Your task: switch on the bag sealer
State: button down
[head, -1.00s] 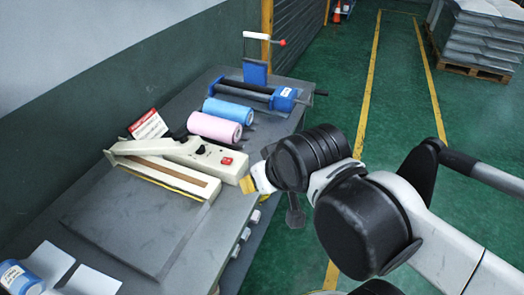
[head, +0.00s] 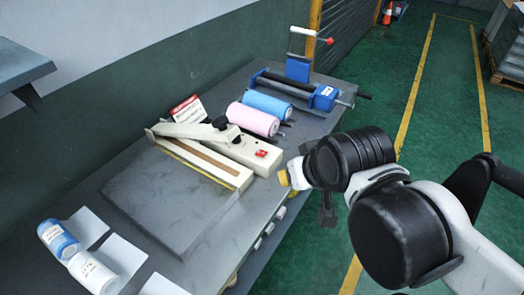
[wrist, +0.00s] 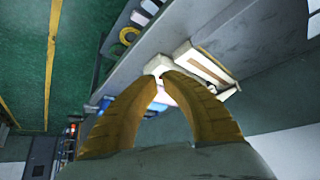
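The bag sealer (head: 232,148) is a long cream machine with a lifted-looking arm, a black knob and a brown sealing strip, lying on the grey workbench. Its red switch (head: 262,153) is on the end nearest my gripper (head: 286,178). My gripper's yellow tips are just right of that end, apart from the switch in the head view. In the wrist view, the two yellow fingers (wrist: 160,77) curve together with their tips meeting, with nothing seen held. The sealer (wrist: 208,66) shows beyond them there; the tips cover part of its end, and I cannot make out the switch.
The grey workbench (head: 120,190) also carries a pink roll (head: 252,118), a blue roll (head: 268,103), a blue clamp device (head: 324,98) and a red-and-white sign (head: 186,108).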

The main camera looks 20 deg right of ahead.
jog(key=w+d+n+y+p, duration=0.2)
jog(key=w+n+p, duration=0.1)
jog(key=w, duration=0.6)
jog(key=w+d+f+n+g+y+p, duration=0.1)
jog(key=w+n+p, duration=0.3)
jog(key=w, duration=0.6)
jog(key=shift+w+d+f+n+g+y+p, duration=0.3)
jog(key=shift+d+n+y, duration=0.2)
jog(key=shift+d+y, duration=0.35)
jog(key=b, duration=0.3)
send_over(259, 150)
jog(key=s+d, duration=0.1)
jog(key=s, duration=0.1)
jog(key=f, duration=0.7)
jog(key=shift+w+d+f, duration=0.15)
jog(key=shift+w+f, duration=0.1)
jog(key=shift+f, duration=0.15)
notch_tip(259, 150, down, 3)
jog(key=shift+r+b, duration=0.2)
jog(key=shift+b, duration=0.35)
jog(key=shift+s+d+f, duration=0.1)
jog(key=shift+s+f, duration=0.05)
jog(key=shift+f, duration=0.6)
